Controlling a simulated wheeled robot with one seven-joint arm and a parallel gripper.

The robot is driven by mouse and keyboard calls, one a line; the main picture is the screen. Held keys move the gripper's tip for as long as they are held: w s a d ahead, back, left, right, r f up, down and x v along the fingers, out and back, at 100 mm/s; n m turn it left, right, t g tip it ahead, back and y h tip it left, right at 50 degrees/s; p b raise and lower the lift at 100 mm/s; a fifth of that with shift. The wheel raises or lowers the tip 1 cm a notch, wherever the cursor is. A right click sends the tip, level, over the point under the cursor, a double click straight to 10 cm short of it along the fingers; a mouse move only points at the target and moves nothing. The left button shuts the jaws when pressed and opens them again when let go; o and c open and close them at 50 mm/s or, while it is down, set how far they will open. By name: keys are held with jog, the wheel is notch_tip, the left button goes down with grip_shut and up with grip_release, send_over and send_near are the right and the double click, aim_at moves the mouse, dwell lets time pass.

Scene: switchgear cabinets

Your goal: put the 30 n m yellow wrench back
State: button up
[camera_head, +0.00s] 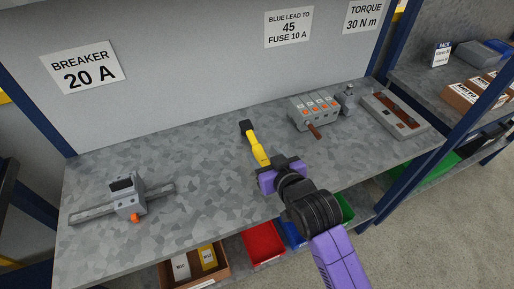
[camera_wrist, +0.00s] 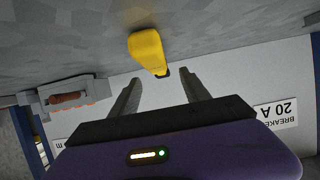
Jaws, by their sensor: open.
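The yellow wrench (camera_head: 257,149) is at the middle of the grey bench, its black head toward the back wall and its yellow handle toward me. In the wrist view its yellow part (camera_wrist: 147,48) shows just beyond the fingertips, with a dark part in line with the gap. My gripper (camera_wrist: 160,76) is open, its two fingers apart with nothing clamped between them. In the head view my purple gripper (camera_head: 279,174) is at the handle's near end and hides part of it. I cannot tell whether the fingers touch the wrench.
A breaker on a rail (camera_head: 128,198) sits at the bench's left. A grey terminal box (camera_head: 313,107) and a grey case (camera_head: 395,112) stand at the right. The wall has BREAKER, BLUE LEAD and TORQUE 30 N m (camera_head: 363,16) signs. Bins (camera_head: 262,243) are below. The left-centre bench is clear.

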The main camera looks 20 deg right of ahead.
aim_at(258, 147)
jog(key=shift+x, duration=2.3)
jog(key=shift+d+r, duration=0.1)
grip_shut()
jog(key=shift+r, duration=0.1)
